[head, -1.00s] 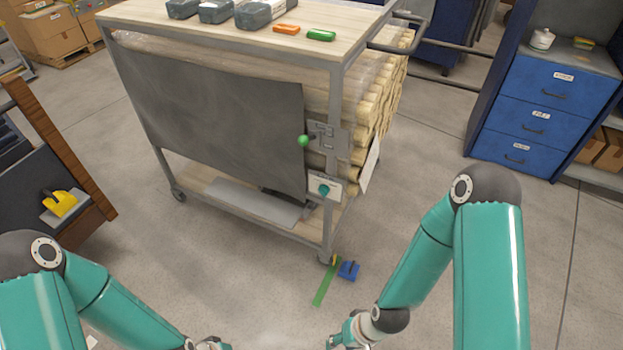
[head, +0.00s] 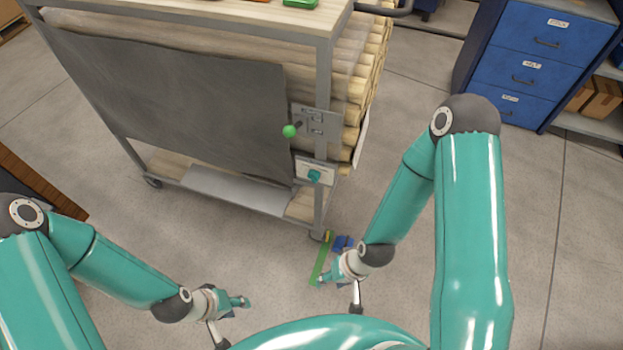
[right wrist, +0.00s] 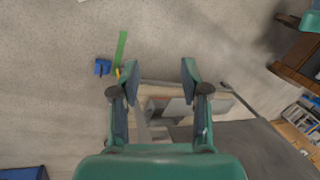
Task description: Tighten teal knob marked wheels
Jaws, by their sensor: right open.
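The teal knob (head: 314,176) sits on a pale labelled plate (head: 327,172) low on the corner post of the cart (head: 322,85). The lettering is too small to read. My right gripper (head: 322,279) is below the knob in the head view, apart from it. In the right wrist view its two fingers (right wrist: 152,80) are spread with nothing between them, and the knob cannot be made out there. My left gripper (head: 242,302) is low and to the left of the knob, over the floor, touching nothing I can see. Its finger opening is too small to judge.
A green ball knob (head: 290,131) on a latch sits above the teal knob, beside a hanging grey sheet (head: 180,105). A green floor strip (head: 320,262) and a blue object (head: 342,243) lie by the cart's wheel. Blue drawers (head: 530,65) stand at the right.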

